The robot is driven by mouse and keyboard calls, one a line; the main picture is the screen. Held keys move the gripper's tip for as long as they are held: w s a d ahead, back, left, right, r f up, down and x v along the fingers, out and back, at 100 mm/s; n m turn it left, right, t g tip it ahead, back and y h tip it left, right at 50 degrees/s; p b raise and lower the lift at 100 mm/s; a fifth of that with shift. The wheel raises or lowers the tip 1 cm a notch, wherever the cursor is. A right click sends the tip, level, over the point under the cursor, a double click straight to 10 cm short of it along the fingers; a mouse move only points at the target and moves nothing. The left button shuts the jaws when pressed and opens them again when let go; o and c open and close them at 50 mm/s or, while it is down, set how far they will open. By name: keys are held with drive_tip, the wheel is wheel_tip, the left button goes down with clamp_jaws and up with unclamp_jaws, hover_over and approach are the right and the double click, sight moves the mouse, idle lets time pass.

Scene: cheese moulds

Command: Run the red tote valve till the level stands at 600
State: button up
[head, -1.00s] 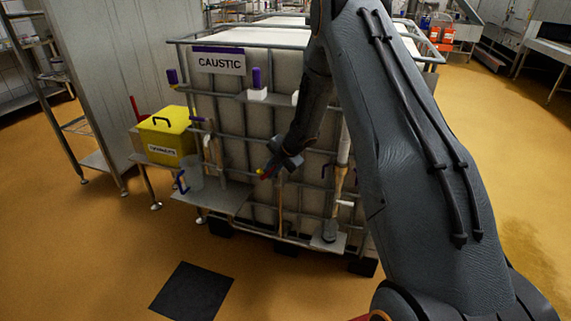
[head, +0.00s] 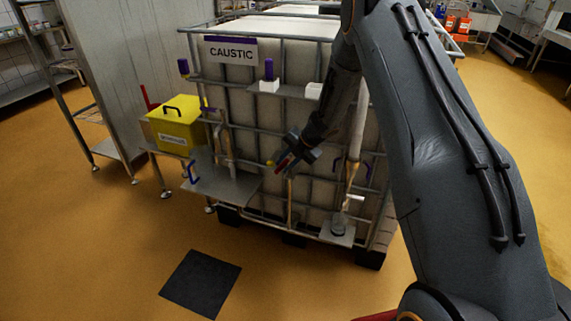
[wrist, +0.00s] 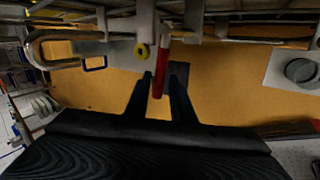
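The caged white tote (head: 245,110) bears a CAUSTIC sign (head: 230,52). A red valve lever (wrist: 160,75) with a white upper end stands between the fingers of my gripper (wrist: 162,82) in the wrist view. The fingers are apart, with a thin gap visible on each side of the lever. In the head view my gripper (head: 281,163) is at the tote's front, where a bit of red and yellow shows. A clear jug with a blue handle (head: 193,172) stands on the left shelf; the handle also shows in the wrist view (wrist: 95,63). No level is readable.
A yellow lidded box (head: 176,125) stands on a stand left of the tote. A grey cup (head: 338,225) sits on a small plate (head: 331,236) low at the right. A yellow round piece (wrist: 141,50) is left of the lever. A dark mat (head: 200,283) lies on open floor.

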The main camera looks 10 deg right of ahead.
drive_tip(key=v, duration=0.7)
drive_tip(key=shift+r+b, duration=0.2)
drive_tip(key=shift+b, duration=0.15)
drive_tip(key=shift+s, duration=0.1)
idle(1.4)
